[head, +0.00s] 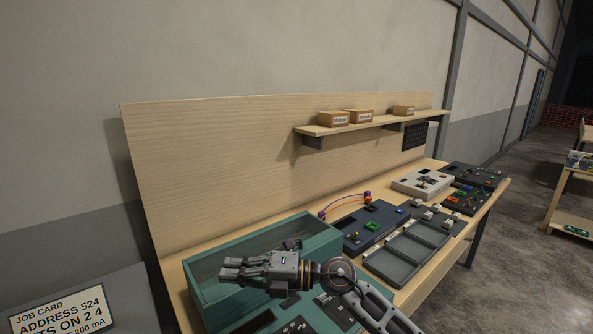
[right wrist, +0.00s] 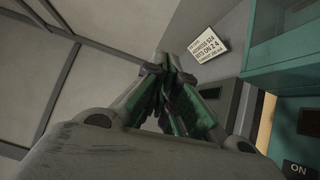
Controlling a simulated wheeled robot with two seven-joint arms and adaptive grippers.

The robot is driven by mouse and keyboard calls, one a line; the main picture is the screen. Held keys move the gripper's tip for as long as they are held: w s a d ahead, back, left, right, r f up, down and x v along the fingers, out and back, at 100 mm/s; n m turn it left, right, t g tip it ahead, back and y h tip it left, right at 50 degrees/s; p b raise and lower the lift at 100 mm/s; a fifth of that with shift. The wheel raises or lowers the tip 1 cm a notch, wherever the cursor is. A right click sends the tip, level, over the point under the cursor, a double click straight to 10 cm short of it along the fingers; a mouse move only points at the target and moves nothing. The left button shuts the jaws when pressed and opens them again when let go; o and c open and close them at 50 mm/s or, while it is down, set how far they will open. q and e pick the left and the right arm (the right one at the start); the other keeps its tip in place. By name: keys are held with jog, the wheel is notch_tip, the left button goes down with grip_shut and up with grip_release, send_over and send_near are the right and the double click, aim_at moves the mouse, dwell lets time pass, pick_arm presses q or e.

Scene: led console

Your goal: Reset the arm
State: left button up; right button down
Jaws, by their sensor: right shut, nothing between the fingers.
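My right gripper (head: 232,268) is shut and empty in the head view. It hangs over the front of the teal console box (head: 207,313) with its fingers pointing left. In the right wrist view the gripper's fingers (right wrist: 168,70) meet at their tips, with nothing between them. The job card (head: 62,310) stands at the lower left of the head view, and it also shows in the right wrist view (right wrist: 208,45). It reads address 524 and bits on 2 4. My left gripper is not in view.
The wooden bench holds a dark panel with coloured parts (head: 372,226), a grey tray (head: 392,266) and a white unit (head: 422,183). A shelf (head: 372,124) with small boxes (head: 334,118) is on the back board. Open air lies above the bench.

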jog(key=w+d+r+m+t, duration=0.6)
jog(key=d+m+t, duration=0.4)
jog(key=m+t, duration=0.4)
jog(key=d+f+m+t+h, duration=0.1)
jog(key=d+f+m+h, duration=1.6)
jog(key=d+m+h, duration=0.15)
jog(key=s+d+f+m+g, duration=0.1)
jog(key=s+d+f+g, duration=0.1)
jog(key=s+f+g, duration=0.35)
jog(key=s+d+f+g, duration=0.3)
jog(key=s+f, duration=0.4)
jog(key=s, duration=0.3)
jog(key=s+d+f+m+g, duration=0.1)
jog(key=s+d+f+g, duration=0.1)
jog(key=s+f+g, duration=0.4)
jog(key=s+f, duration=0.2)
jog(key=f, duration=1.4)
jog(key=s+f, duration=0.2)
jog(key=f, duration=1.5)
jog(key=s+d+f, duration=0.2)
jog(key=s+f, duration=0.8)
jog(key=s, duration=0.1)
jog(key=s+d+f, duration=0.2)
jog(key=s+f, duration=0.8)
jog(key=s, duration=0.2)
jog(key=shift+d+f, duration=0.2)
